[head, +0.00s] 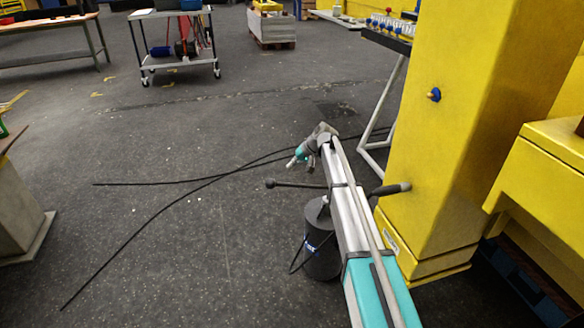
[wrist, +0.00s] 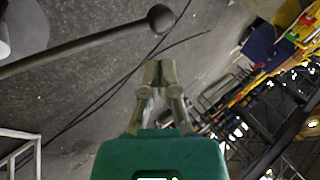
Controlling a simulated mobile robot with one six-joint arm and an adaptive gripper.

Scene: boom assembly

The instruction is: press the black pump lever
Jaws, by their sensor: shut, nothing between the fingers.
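The black pump lever is a thin dark rod (head: 298,185) with a ball at its left end in the head view. My arm hides its middle. A dark cylindrical pump body (head: 322,250) stands below, partly behind my arm. In the wrist view the lever (wrist: 85,44) runs in from the left edge, and its ball end (wrist: 160,18) appears just above my fingertips in the picture. My gripper (wrist: 158,74) is shut and empty. In the head view my gripper (head: 293,163) is beyond the ball, apart from it in the picture; its height relative to the lever is unclear.
A yellow column (head: 440,130) stands close on the right. A dark-gripped handle (head: 390,188) sticks out beside it. Black cables (head: 160,183) cross the floor at left. A white-framed stand (head: 385,110) is behind the column. The floor left of my arm is open.

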